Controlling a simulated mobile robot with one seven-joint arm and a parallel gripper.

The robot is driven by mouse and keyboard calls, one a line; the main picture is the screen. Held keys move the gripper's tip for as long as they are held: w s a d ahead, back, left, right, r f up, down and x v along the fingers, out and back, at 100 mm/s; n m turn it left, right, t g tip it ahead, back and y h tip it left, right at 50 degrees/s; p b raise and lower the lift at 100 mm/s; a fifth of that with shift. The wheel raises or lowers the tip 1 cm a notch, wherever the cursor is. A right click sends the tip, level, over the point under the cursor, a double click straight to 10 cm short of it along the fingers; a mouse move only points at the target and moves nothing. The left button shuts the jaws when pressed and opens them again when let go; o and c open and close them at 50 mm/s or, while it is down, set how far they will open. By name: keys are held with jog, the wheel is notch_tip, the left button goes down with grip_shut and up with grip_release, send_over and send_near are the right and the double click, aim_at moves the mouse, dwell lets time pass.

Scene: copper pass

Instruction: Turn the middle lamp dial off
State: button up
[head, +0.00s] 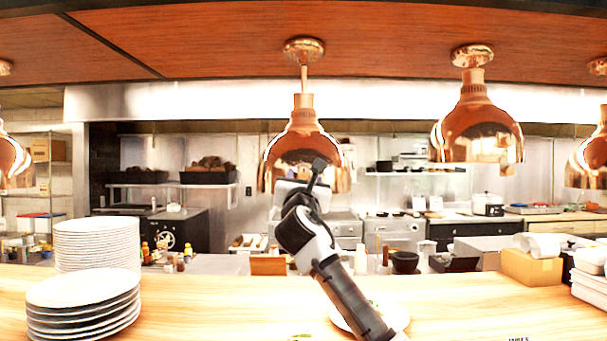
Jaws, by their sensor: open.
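No lamp dial can be made out in the head view. Several copper heat lamps hang in a row from the wooden canopy. One lamp (303,118) hangs near the picture's centre, and another lamp (477,125) hangs to its right. My gripper (319,170) is raised in front of the lower part of the lamp near the centre and hides some of its shade. The gripper is small and dark here, and its fingers are hard to tell apart. It is open, with nothing seen in it. Whether it touches the lamp cannot be told.
A wooden counter (220,300) runs across the front. A tall plate stack (97,245) and a lower plate stack (84,305) stand at the left. A plate (392,314) lies partly behind my arm. A cardboard box (531,268) and white containers stand at the right.

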jog(key=shift+w, duration=0.15)
jog(key=shift+c, duration=0.3)
jog(key=c, duration=0.9)
